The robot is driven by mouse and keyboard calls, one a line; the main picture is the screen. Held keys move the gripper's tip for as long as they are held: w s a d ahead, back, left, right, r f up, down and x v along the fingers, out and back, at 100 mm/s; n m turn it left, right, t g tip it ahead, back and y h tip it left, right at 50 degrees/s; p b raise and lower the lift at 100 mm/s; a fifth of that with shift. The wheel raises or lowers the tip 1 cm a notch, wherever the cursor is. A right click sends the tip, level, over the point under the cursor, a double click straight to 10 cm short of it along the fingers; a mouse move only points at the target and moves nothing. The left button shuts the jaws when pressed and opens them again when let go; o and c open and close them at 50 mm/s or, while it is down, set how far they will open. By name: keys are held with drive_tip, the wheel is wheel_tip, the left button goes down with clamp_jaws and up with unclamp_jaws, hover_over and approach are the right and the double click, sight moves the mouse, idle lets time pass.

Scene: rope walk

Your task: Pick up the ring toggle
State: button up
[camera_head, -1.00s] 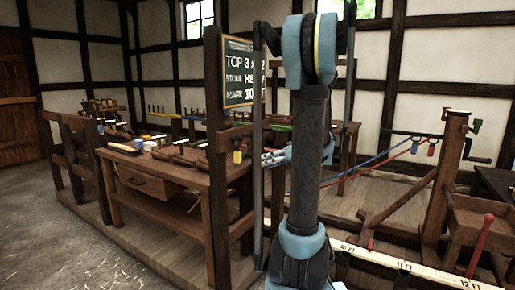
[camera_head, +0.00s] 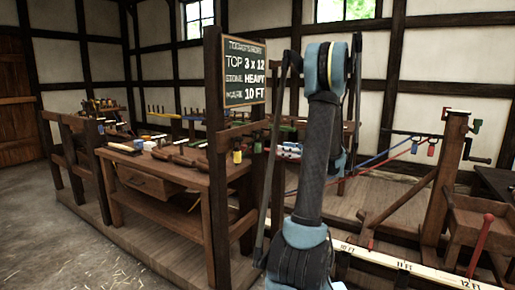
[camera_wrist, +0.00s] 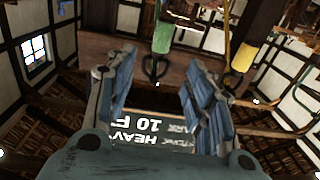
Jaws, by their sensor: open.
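In the wrist view my gripper (camera_wrist: 160,58) is open, its two blue-grey fingers spread wide with nothing held. A green toggle (camera_wrist: 161,38) hangs beyond the gap between the fingertips, with a dark ring (camera_wrist: 154,68) at its end. It looks apart from both fingers. A yellow toggle (camera_wrist: 243,57) is to the right, outside the right finger. In the head view the yellow toggle (camera_head: 237,157) and the green toggle (camera_head: 257,147) hang by the post at the bench's right end. I take the green one with the ring for the ring toggle. My arm partly hides my gripper there.
A chalkboard sign (camera_head: 245,73) is fixed to a dark post (camera_head: 215,130) close to the toggles. A wooden workbench (camera_head: 170,172) with tools stands left of the post. Blue and red ropes (camera_head: 400,150) stretch to a post at right. Floor at far left is open.

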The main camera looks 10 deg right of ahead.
sight(260, 146)
drive_tip(key=x, duration=1.3)
drive_tip(key=shift+w+a, duration=0.15)
drive_tip(key=shift+a, duration=0.15)
clamp_jaws()
